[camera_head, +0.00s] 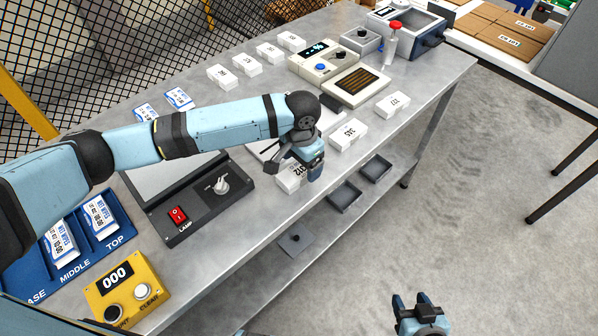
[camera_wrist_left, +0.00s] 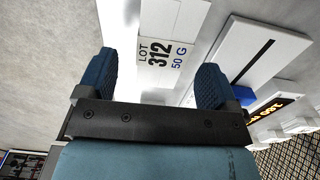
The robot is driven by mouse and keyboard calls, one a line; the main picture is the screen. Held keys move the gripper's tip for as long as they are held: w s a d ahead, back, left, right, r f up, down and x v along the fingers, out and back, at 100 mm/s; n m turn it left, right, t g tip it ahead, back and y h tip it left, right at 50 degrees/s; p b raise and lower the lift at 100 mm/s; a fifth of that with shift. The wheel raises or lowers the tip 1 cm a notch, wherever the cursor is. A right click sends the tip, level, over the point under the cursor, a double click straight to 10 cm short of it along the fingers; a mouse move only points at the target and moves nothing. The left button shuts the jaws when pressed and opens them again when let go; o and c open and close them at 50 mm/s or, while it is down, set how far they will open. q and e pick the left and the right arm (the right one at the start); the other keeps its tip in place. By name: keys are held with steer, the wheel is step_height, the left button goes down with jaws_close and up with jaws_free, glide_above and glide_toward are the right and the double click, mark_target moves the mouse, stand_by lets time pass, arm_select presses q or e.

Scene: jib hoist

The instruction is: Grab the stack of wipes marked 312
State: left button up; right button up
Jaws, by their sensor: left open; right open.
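The white stack of wipes marked 312 (camera_head: 291,180) sits near the front edge of the grey metal bench, partly hidden behind my left gripper (camera_head: 308,168) in the head view. In the left wrist view the stack (camera_wrist_left: 166,50) shows its label "LOT 312 50 G" between the two blue fingertips of my left gripper (camera_wrist_left: 153,85). The fingers are open, one on either side of the label in the picture; I cannot tell whether they touch the stack. My right gripper (camera_head: 420,310) is open and empty over the floor at the bottom right.
Stacks marked 345 (camera_head: 348,134) and 727 (camera_head: 392,104) stand along the front edge. A black lamp box (camera_head: 205,205) is left of my gripper. A yellow counter (camera_head: 125,290) and blue rack (camera_head: 80,232) are at lower left. Several white stacks line the back.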

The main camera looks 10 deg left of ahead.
mark_target(300, 169)
arm_select(q)
step_height(300, 169, down, 3)
steer(key=shift+a+f, duration=0.15)
steer(key=shift+f, duration=0.05)
steer(key=shift+c, duration=0.2)
steer(key=c, duration=1)
steer(key=shift+r, duration=0.2)
